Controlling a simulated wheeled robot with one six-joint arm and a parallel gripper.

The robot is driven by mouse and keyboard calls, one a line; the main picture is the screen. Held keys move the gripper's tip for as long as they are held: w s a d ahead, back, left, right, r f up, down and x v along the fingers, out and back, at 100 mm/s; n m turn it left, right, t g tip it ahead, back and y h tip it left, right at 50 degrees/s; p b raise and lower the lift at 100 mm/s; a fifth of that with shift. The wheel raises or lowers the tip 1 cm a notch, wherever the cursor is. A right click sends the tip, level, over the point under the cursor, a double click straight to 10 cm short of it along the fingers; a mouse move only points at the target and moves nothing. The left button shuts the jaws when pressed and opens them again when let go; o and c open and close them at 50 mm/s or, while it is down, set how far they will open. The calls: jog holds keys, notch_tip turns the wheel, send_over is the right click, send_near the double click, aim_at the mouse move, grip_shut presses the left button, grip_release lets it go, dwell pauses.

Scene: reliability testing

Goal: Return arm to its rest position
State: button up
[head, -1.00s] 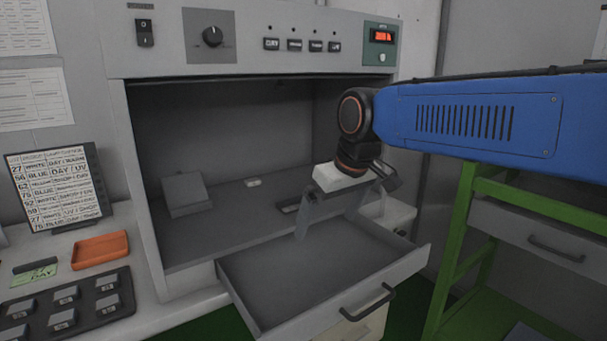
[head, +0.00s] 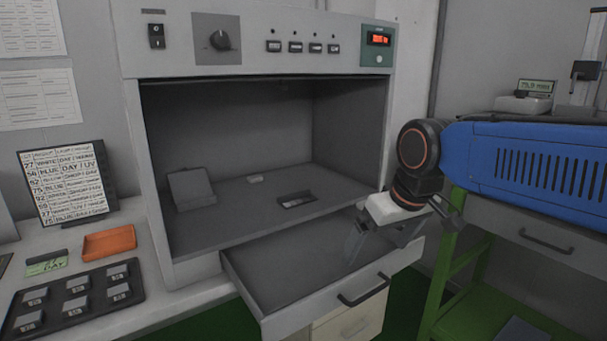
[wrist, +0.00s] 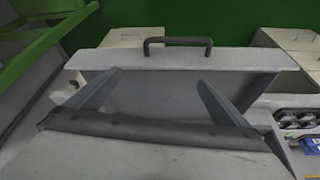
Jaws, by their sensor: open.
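My gripper (head: 382,247) is open, with its fingers pointing down over the right part of the pulled-out drawer (head: 290,275). I see nothing between the fingers. My blue arm reaches in from the right edge of the head view. In the wrist view the two spread fingers of my gripper (wrist: 160,85) show over the drawer (wrist: 185,62), with its dark handle beyond them. Whether the fingertips are inside the drawer or above it, I cannot tell.
The grey test cabinet (head: 258,62) stands open, with a grey block (head: 190,188) inside. A green frame (head: 447,265) stands at right. An orange tray (head: 109,242) and a black button panel (head: 75,300) lie on the left counter. An instrument (head: 524,97) stands at back right.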

jog(key=s+d+f+m+h, duration=0.1)
jog(key=s+d+f+m, duration=0.3)
jog(key=s+d+f, duration=0.8)
jog(key=s+d, duration=0.1)
jog(key=s, duration=0.2)
jog(key=shift+s+d+f+m+t+h, duration=0.25)
jog(key=shift+d+f+m+t+h, duration=0.05)
jog(key=shift+d+h, duration=0.1)
